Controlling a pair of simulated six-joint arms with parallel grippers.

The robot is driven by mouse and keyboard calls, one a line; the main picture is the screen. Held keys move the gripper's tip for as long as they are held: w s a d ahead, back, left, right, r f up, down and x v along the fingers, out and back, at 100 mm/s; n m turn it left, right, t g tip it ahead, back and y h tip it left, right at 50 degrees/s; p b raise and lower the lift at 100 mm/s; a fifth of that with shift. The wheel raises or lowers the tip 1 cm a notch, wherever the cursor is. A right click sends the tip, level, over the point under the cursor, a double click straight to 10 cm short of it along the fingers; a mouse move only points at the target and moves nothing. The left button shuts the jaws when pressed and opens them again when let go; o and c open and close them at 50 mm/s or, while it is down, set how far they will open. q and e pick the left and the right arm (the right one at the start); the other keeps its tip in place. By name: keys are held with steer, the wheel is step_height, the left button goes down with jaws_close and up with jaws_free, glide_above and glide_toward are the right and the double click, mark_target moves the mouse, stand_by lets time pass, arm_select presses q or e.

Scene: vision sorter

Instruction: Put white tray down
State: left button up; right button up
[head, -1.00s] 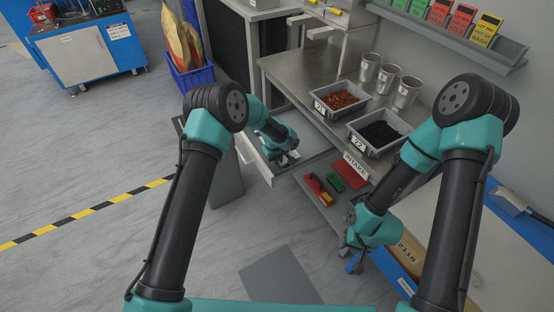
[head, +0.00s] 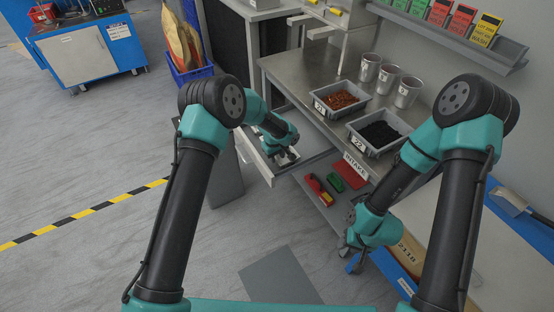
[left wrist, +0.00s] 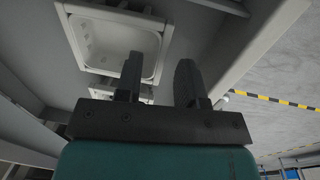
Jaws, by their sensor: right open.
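A white tray (left wrist: 117,45) with a raised rim lies in the open drawer in the left wrist view. A second white piece (left wrist: 118,93) shows partly behind the fingers. My left gripper (left wrist: 158,82) is open; one finger overlaps the tray's near edge and the other stands to the right of it. I cannot tell whether either finger touches the tray. In the head view my left gripper (head: 287,157) is over the drawer and hides most of the tray. My right gripper (head: 350,255) is open, low in front of the bench on the right.
The pulled-out drawer (head: 262,168) sits below the steel bench (head: 300,70). On the bench are two grey bins, of brown pieces (head: 341,99) and black pieces (head: 380,134), and metal cups (head: 388,78). Red and green items (head: 335,182) lie on a lower shelf. A blue object (head: 356,263) is by my right gripper.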

arm_select(q)
step_height(320, 180, up, 10)
steer(key=shift+s+a+f, duration=0.25)
steer(key=shift+s+a, duration=0.05)
steer(key=shift+a, duration=0.15)
stand_by(0.4)
steer(key=shift+m+h, duration=0.6)
steer(key=s+a+f, duration=0.1)
steer(key=s+f, duration=0.1)
steer(key=s+a+f, duration=0.3)
steer(key=s+f, duration=0.1)
steer(key=shift+a, duration=0.35)
steer(key=s+a+f+m, duration=0.1)
steer(key=s+a, duration=0.3)
steer(key=s, duration=0.5)
steer(key=s+a+f+m+h, duration=0.1)
steer(key=s+a+f, duration=0.3)
steer(key=s, duration=0.6)
steer(key=s+a+f+m, duration=0.1)
steer(key=s+a+f, duration=0.1)
steer(key=s+a, duration=0.3)
steer(key=s, duration=0.4)
steer(key=shift+s+a+f+h, duration=0.25)
steer(key=shift+h, duration=0.05)
